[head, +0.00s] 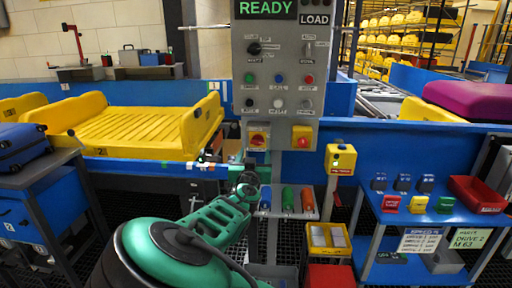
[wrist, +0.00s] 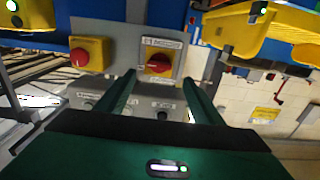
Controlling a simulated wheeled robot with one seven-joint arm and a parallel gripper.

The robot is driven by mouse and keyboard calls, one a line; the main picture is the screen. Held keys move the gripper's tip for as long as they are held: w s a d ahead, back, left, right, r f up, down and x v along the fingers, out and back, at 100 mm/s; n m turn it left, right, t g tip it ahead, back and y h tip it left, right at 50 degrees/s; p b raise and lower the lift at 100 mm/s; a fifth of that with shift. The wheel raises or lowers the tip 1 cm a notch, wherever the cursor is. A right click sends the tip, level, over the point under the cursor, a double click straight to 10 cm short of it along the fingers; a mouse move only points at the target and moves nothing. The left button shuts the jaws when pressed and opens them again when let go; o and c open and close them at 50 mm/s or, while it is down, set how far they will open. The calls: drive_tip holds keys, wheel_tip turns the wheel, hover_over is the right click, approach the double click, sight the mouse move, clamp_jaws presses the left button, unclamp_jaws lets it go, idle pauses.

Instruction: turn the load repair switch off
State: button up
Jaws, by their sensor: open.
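The load repair switch appears to be the red rotary knob on a yellow plate (head: 258,138) at the lower left of the grey control panel. It also shows in the wrist view (wrist: 160,62), its red handle lying roughly crosswise; its label is too small to read. My gripper (wrist: 160,79) is open and empty. Its two green fingers point at the switch, one on each side of the knob in the wrist view. They appear short of the knob, with no contact visible. In the head view my green arm reaches up from below towards the panel.
A yellow box with a red push button (head: 302,137) sits right beside the switch. The panel (head: 279,70) above carries knobs and buttons, under a display reading READY. A yellow tray (head: 130,130) lies on the left conveyor. A blue table (head: 440,205) stands at right.

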sight(257, 143)
drive_tip(key=w, duration=0.9)
drive_tip(key=shift+d, duration=0.15)
drive_tip(key=c, duration=1)
drive_tip(key=shift+c, duration=0.2)
